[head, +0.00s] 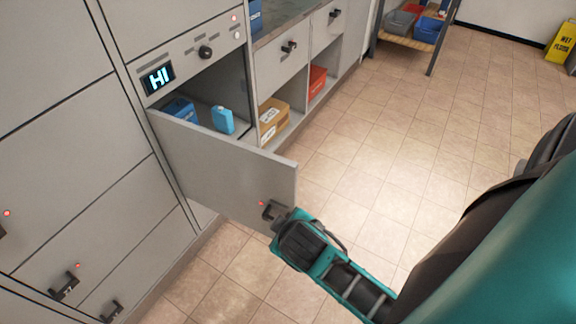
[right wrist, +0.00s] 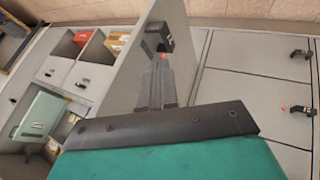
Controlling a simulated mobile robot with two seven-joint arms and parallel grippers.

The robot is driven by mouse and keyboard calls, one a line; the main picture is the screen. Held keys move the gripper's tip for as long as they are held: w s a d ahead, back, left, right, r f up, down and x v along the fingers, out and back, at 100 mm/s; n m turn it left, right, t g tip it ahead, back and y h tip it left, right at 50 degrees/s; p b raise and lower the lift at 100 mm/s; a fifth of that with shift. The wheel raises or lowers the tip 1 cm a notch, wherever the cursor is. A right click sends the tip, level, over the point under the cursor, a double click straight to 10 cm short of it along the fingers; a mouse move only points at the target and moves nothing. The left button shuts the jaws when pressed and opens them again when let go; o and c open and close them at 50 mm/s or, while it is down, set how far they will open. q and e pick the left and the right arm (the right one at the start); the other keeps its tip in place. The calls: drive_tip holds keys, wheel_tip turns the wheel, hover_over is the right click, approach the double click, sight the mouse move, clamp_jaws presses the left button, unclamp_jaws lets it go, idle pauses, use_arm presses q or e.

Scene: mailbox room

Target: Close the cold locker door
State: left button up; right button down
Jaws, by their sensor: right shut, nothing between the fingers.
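The cold locker door (head: 228,172) is a grey panel standing open, swung out from the locker below the "HI" display (head: 158,78). Its dark handle (head: 271,211) sits near the free edge, with a small red light beside it. My right gripper (head: 281,222) is at the outer face of the door by the handle, its fingers shut and empty. In the right wrist view the fingers (right wrist: 163,85) point at the handle (right wrist: 158,40); I cannot tell whether they touch it. Inside the locker are a blue bottle-like item (head: 222,120) and a blue box (head: 180,110). My left gripper is not in view.
Other closed lockers with handles (head: 65,287) lie to the left. Right of the open locker are shelves with a cardboard box (head: 273,119) and a red box (head: 317,80). A yellow wet-floor sign (head: 561,42) stands far right. The tiled floor (head: 400,150) is clear.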

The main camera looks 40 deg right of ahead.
drive_tip(key=b, duration=0.3)
approach(289, 210)
wheel_tip(289, 210, down, 4)
drive_tip(key=w+a, duration=0.1)
drive_tip(key=a, duration=0.1)
drive_tip(key=d, duration=0.1)
drive_tip(key=w+d, duration=0.1)
drive_tip(key=d, duration=0.1)
drive_tip(key=shift+w+r+p, duration=0.25)
drive_tip(key=shift+p, duration=0.05)
